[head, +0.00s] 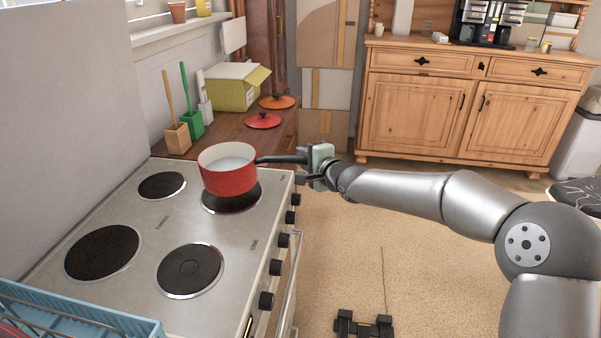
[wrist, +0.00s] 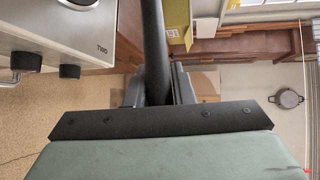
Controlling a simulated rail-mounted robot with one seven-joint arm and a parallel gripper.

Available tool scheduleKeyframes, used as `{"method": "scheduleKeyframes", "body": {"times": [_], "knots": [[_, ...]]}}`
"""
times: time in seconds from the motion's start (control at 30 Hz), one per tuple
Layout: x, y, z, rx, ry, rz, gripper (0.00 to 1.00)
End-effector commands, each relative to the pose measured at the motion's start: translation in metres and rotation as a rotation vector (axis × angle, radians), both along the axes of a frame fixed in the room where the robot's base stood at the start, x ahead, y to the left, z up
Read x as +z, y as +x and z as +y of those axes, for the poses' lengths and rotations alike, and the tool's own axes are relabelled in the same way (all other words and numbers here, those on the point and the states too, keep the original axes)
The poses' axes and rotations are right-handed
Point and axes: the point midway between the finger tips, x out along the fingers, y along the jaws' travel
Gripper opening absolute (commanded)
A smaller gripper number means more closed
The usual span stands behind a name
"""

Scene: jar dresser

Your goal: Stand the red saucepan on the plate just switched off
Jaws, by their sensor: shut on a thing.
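The red saucepan (head: 229,175) has a pale inside and a black handle (head: 280,159) pointing right. In the head view it is upright, at or just above the back right plate (head: 231,198); I cannot tell whether it touches. My gripper (head: 304,162) is at the right edge of the stove, shut on the handle. In the wrist view the dark handle (wrist: 154,50) runs up from between the jaws. The other plates are back left (head: 162,186), front left (head: 103,252) and front right (head: 190,270). All look dark; which was just switched off does not show.
Knobs (head: 275,267) and a rail line the stove's right side. A blue rack (head: 80,318) stands at the front left. Behind the stove, a wooden top holds a red lid (head: 263,121), an orange lid (head: 277,102), a yellow box (head: 233,95) and brush holders (head: 178,138).

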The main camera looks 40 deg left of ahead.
Motion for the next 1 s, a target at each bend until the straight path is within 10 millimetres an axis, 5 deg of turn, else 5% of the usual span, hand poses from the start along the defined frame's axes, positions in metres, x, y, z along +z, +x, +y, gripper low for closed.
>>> {"method": "scheduleKeyframes", "body": {"times": [0.27, 0.5, 0.87, 0.9, 1.0], "knots": [[-0.013, 0.006, 0.012, 0.000, 0.007, 0.000, 0.00], [-0.045, 0.007, 0.016, 0.001, 0.005, 0.001, 0.00], [-0.049, 0.008, 0.015, -0.001, 0.008, 0.001, 0.00], [-0.053, 0.008, 0.014, 0.000, 0.002, 0.001, 0.24], [-0.052, 0.008, 0.014, 0.000, 0.001, 0.000, 0.43]]}}
